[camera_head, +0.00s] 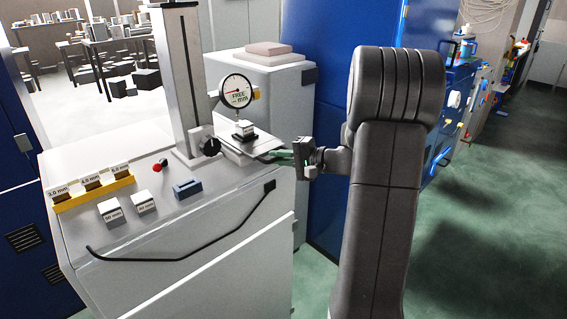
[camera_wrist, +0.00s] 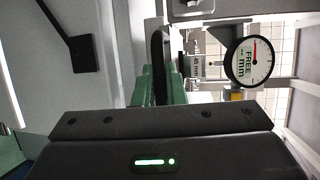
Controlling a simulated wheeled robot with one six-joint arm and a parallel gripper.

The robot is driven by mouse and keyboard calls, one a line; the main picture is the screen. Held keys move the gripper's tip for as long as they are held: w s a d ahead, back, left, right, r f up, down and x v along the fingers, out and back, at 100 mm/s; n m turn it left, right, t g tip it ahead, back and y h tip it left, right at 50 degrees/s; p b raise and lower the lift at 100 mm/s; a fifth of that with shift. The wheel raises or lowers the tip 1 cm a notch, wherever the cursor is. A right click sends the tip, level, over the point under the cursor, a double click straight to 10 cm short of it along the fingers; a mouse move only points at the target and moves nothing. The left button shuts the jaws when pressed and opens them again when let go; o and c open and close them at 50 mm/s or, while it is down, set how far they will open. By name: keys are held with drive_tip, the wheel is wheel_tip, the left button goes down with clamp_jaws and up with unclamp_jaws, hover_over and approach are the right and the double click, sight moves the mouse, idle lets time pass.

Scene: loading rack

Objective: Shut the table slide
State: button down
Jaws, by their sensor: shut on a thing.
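The table slide (camera_head: 232,143) is a flat grey plate at the foot of the stand, jutting toward the right edge of the white cabinet top. A small block (camera_head: 244,129) sits on it, below the round dial (camera_head: 238,91) reading "FREE -- mm". My gripper (camera_head: 283,153) comes in from the right, its green fingers shut at the slide's right end. In the wrist view the green fingers (camera_wrist: 152,87) close on a dark upright bar (camera_wrist: 160,50), seemingly the slide's handle. The block (camera_wrist: 196,66) and dial (camera_wrist: 249,62) show to its right. The fingers partly hide the grip.
The grey column (camera_head: 178,75) with a black knob (camera_head: 206,147) stands behind the slide. A yellow rack (camera_head: 94,192), white blocks (camera_head: 111,210) and a blue block (camera_head: 187,189) lie on the left of the top. A black handle bar (camera_head: 180,258) runs along the cabinet front.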

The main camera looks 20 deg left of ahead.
drive_tip(key=a, duration=0.1)
drive_tip(key=w+a+b, duration=0.1)
drive_tip(key=shift+a+f, duration=0.2)
drive_tip(key=shift+a, duration=0.15)
drive_tip(key=shift+w+a+r, duration=0.1)
drive_tip(key=shift+r, duration=0.05)
drive_tip(key=c, duration=1.5)
unclamp_jaws()
drive_tip(key=d+r+b, duration=0.2)
drive_tip(key=d, duration=1.1)
drive_tip(key=shift+d+r, duration=0.25)
drive_tip(key=shift+d, duration=0.1)
